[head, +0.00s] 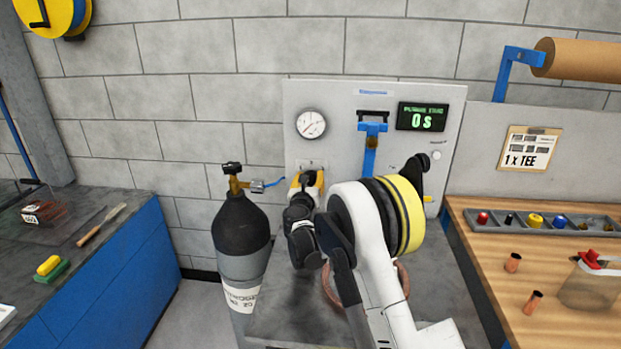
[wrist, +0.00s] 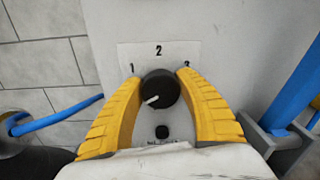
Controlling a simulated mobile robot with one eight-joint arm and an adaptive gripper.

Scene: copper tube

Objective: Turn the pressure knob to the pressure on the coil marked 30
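The black pressure knob (wrist: 165,86) sits on the pale panel under the marks 1, 2 and 3. Its white pointer is turned to the lower left, below the 1. My gripper (wrist: 159,78) has its two yellow fingers on either side of the knob, against its edges. In the head view my gripper (head: 307,182) is at the panel below the pressure gauge (head: 311,124), whose fine needle is hard to read. A copper coil (head: 404,278) is partly hidden behind my arm. No mark of 30 is readable.
A dark gas cylinder (head: 241,235) with a brass valve and blue hose stands left of my gripper. A blue clamp (head: 371,145) and a timer (head: 422,117) reading 0 s are on the panel. Benches (head: 480,250) flank the panel area.

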